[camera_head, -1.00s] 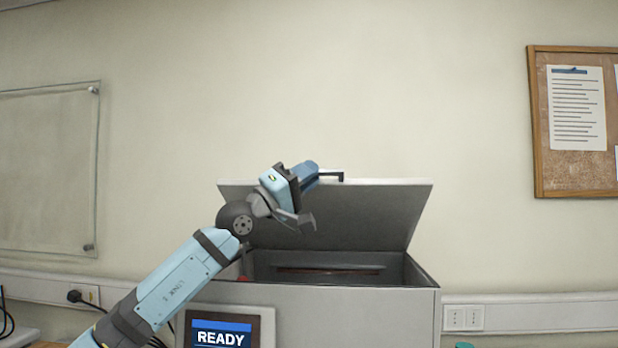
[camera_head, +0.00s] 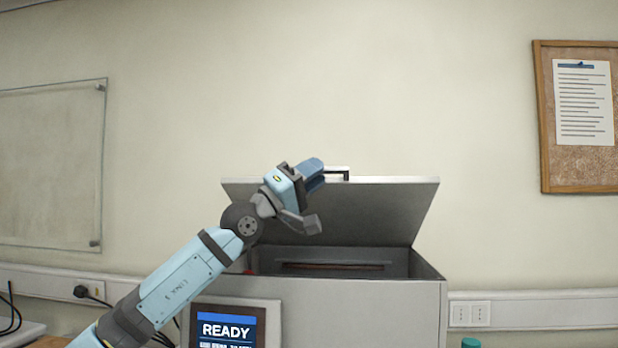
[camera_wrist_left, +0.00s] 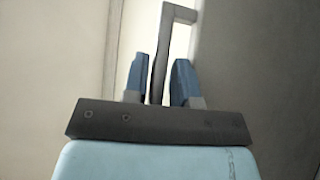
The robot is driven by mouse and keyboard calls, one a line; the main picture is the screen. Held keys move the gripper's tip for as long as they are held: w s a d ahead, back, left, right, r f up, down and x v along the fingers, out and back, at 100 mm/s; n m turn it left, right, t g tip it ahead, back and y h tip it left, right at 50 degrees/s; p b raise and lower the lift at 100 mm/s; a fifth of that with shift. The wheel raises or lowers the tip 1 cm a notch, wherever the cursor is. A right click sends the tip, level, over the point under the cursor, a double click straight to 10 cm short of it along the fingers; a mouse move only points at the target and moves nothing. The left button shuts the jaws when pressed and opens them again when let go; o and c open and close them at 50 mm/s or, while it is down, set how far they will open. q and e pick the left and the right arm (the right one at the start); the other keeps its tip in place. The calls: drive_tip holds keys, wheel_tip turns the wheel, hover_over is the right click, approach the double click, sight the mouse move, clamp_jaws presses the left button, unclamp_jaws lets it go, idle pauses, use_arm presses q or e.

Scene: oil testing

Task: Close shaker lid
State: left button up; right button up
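The shaker is a grey box (camera_head: 365,310) with its lid (camera_head: 375,210) raised, tilted back over the open top. A dark handle (camera_head: 346,175) sits at the lid's upper edge; it also shows in the left wrist view as a bar (camera_wrist_left: 160,70). My left gripper (camera_head: 318,176) is at the lid's upper edge, by the left part of the handle. In the left wrist view its two blue fingers (camera_wrist_left: 160,82) stand apart on either side of the handle bar, with narrow gaps showing. My right gripper is not in view.
A display reading READY (camera_head: 226,330) is on the shaker's front left. A wall socket (camera_head: 470,311) and trunking are at right, a green cap (camera_head: 471,343) below. A corkboard (camera_head: 545,120) and a glass board (camera_head: 50,165) hang on the wall. The space above the lid is clear.

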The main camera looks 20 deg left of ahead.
use_arm(q)
drive_tip(key=b+v, duration=0.2)
drive_tip(key=v, duration=1.2)
drive_tip(key=shift+w+d, duration=0.1)
drive_tip(key=shift+c, duration=0.4)
